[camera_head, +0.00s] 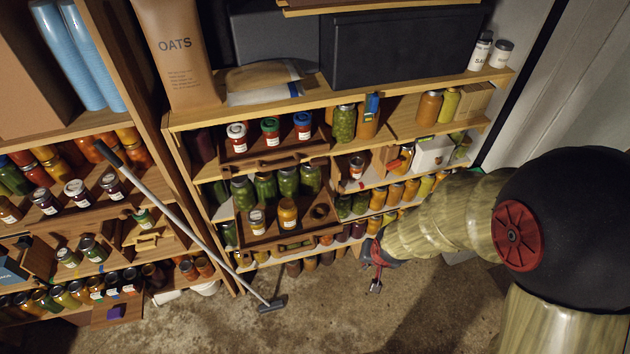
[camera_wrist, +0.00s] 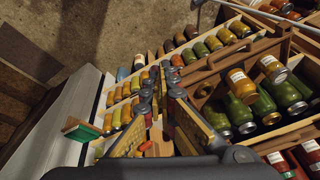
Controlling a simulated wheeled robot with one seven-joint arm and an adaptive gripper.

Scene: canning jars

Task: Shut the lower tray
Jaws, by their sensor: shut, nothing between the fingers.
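The lower tray (camera_head: 330,232) is a brown wooden pull-out tray in the middle shelf unit. It sticks out from its shelf, with a handle on its front. Two amber jars stand near its front, with green jars behind them; a round empty recess is at its right. In the wrist view its front (camera_wrist: 232,62) is at the upper right. My gripper (camera_head: 375,286) hangs in front of the shelves, right of the tray and apart from it. In the wrist view the gripper (camera_wrist: 160,78) is shut and empty, its fingertips close together, left of the tray.
An upper tray (camera_head: 275,161) with three lidded jars also sticks out above. A long-handled tool (camera_head: 190,225) leans at the left. More shelves of jars stand left. A white box (camera_head: 432,153) sits on a right shelf. The floor (camera_head: 330,305) in front is mostly clear.

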